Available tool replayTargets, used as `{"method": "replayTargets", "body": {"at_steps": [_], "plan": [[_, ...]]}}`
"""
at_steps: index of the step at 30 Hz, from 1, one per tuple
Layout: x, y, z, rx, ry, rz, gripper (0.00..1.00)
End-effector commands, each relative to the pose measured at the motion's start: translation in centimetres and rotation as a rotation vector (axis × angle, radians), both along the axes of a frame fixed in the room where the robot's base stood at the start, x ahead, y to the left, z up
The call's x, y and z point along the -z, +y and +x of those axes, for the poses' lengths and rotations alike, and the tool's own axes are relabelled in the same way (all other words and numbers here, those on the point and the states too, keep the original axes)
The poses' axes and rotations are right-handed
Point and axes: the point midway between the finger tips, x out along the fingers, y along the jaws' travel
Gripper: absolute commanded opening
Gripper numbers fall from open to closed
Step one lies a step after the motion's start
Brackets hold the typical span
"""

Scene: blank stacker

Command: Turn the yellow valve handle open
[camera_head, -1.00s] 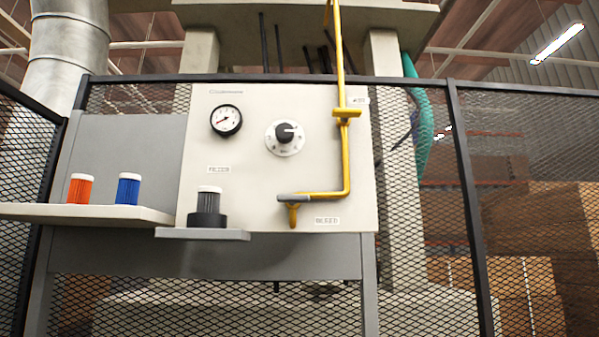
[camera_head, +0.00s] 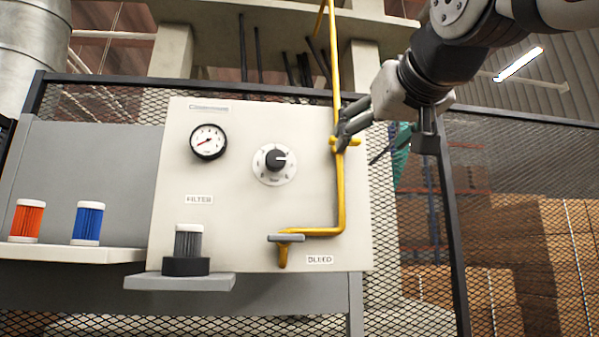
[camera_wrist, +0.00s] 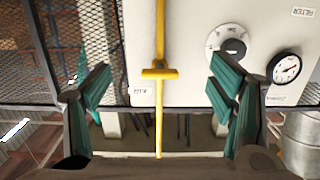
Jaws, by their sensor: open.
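The yellow valve handle (camera_head: 355,142) is a short crossbar, roughly level in the head view, on the upright yellow pipe (camera_head: 341,190) at the panel's right side. My gripper (camera_head: 364,144) is open beside it. One finger overlaps the handle in the head view and partly hides it; I cannot tell whether they touch. In the wrist view, which is upside down, the handle (camera_wrist: 160,74) shows whole between the two spread green-padded fingers of my gripper (camera_wrist: 158,80), with clear gaps on both sides. Nothing is held.
The pale panel (camera_head: 240,230) carries a gauge (camera_head: 208,142), a black dial (camera_head: 275,160) and a grey-topped bleed outlet (camera_head: 285,240). A dark filter (camera_head: 187,250) stands on a small ledge. Orange (camera_head: 27,221) and blue (camera_head: 88,223) filters stand on the left shelf. Mesh fencing surrounds the panel.

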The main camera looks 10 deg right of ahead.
Motion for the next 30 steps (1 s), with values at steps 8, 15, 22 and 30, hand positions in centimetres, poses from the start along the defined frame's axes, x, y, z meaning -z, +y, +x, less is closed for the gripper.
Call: {"method": "replayTargets", "body": {"at_steps": [8, 15, 22, 30], "plan": [[-5.3, 0.0, -0.4, -0.002, -0.098, 0.008, 0.77], [-5.1, 0.1, 3.3, -0.003, -0.094, 0.008, 0.77], [-5.1, 0.1, 7.8, -0.003, -0.094, 0.008, 0.77], [-5.1, 0.1, 11.7, -0.003, -0.096, 0.008, 0.77]]}}
